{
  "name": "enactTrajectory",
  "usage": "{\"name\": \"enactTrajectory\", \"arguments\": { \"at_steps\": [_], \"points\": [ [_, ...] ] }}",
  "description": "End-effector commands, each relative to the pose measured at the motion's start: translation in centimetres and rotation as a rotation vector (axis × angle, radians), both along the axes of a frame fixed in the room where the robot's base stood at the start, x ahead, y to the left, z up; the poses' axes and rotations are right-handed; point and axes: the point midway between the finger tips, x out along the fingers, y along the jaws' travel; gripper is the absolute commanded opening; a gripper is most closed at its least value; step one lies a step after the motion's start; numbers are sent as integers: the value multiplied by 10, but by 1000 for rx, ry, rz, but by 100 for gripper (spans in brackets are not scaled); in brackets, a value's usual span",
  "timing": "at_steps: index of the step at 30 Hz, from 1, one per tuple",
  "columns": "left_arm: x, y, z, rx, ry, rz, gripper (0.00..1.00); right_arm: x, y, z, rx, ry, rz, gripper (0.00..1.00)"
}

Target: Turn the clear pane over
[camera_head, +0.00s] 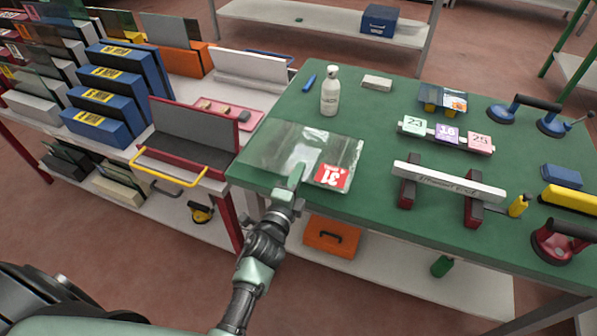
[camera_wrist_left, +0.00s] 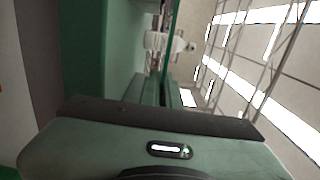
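The clear pane (camera_head: 275,148) lies flat at the left front corner of the green table. A red label with white "31" (camera_head: 332,176) is near its front right corner and reads upside down. My left gripper (camera_head: 296,178) is at the pane's front edge, one finger above the glass. In the left wrist view the pane shows edge-on as a thin green line (camera_wrist_left: 172,42) running between the two close-set fingers (camera_wrist_left: 164,92); they look shut on it. The lower finger is hidden in the head view. My right gripper is not in view.
A rack table with a dark red stand (camera_head: 190,140) adjoins on the left.

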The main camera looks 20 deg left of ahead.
Motion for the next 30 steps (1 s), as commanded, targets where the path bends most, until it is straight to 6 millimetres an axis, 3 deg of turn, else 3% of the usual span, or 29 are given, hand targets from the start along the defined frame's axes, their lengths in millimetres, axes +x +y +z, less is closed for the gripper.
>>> {"name": "enactTrajectory", "arguments": {
  "at_steps": [30],
  "points": [
    [1,0,-3,0,-7,-1,0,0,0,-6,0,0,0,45]
  ]
}}
